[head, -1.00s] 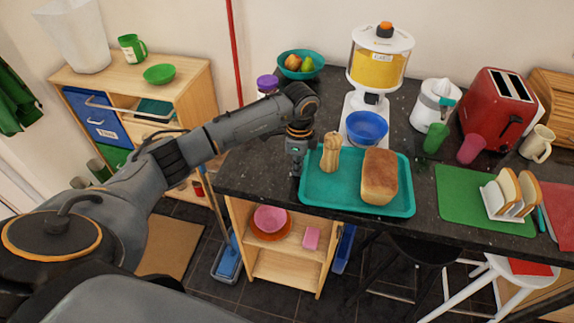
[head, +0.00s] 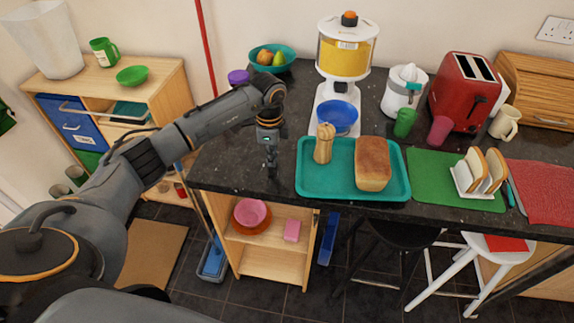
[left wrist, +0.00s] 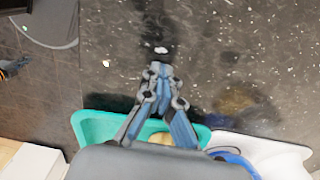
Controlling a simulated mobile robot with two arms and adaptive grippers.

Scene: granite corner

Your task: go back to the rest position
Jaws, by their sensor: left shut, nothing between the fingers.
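My left gripper (head: 271,172) points down over the dark granite counter (head: 237,160), left of the teal tray (head: 347,188). It is shut and empty, and it is apart from the tray. In the left wrist view its closed fingers (left wrist: 160,72) show against the speckled counter, with the tray's rim (left wrist: 92,126) behind. My right gripper is not in view.
A dispenser (head: 345,55) with a blue bowl (head: 337,118), a teal fruit bowl (head: 272,58) and a purple-lidded jar (head: 238,78) stand behind. A red toaster (head: 463,92) and a toast rack (head: 478,175) on a green mat are at right. Bare counter lies around the left gripper.

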